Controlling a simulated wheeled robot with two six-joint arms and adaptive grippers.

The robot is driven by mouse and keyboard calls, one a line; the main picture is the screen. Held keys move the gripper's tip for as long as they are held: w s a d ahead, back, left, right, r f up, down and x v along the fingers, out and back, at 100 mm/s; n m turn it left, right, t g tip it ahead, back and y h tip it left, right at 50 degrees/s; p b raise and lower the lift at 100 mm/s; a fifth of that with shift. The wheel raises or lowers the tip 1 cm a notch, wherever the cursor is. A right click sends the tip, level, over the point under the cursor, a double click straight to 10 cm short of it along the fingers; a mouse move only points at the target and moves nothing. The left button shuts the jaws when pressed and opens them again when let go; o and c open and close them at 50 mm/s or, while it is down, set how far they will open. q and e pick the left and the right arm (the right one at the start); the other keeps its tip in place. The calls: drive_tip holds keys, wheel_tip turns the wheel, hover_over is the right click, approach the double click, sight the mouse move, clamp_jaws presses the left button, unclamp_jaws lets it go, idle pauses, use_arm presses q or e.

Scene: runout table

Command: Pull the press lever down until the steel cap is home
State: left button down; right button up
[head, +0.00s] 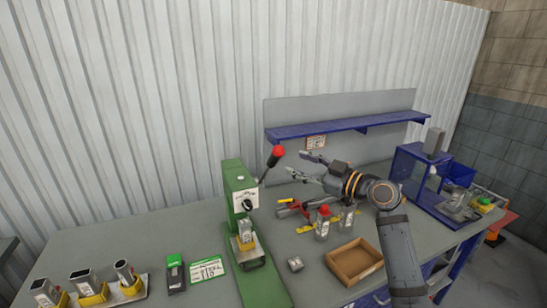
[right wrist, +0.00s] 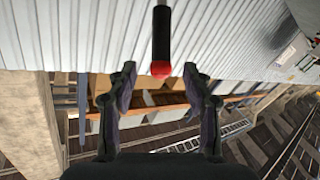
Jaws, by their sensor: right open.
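The green arbor press (head: 236,190) stands on the bench. Its dark lever (head: 266,171) slants up to the right and ends in a red ball (head: 278,151). Under the press head is a silver part in a yellow holder (head: 246,243); I cannot make out the steel cap or how it sits. My right gripper (head: 298,163) is open and empty, its fingers pointing left, just right of the ball. In the right wrist view the lever (right wrist: 161,35) and red ball (right wrist: 161,69) line up with the gap between the open fingertips (right wrist: 159,80). My left gripper is not in view.
A wooden tray (head: 355,262), a small grey block (head: 295,264) and a red-topped canister (head: 322,224) stand right of the press. A blue shelf (head: 345,127) is behind. Air around the lever is clear.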

sight(275, 163)
drive_tip(key=p+x, duration=0.2)
drive_tip(key=x, duration=0.2)
drive_tip(key=p+x, duration=0.2)
drive_tip(key=x, duration=0.2)
drive_tip(key=shift+a+r, duration=0.2)
drive_tip(key=shift+w+a+f, duration=0.2)
drive_tip(key=shift+w+a, duration=0.05)
drive_tip(key=shift+w, duration=0.05)
clamp_jaws()
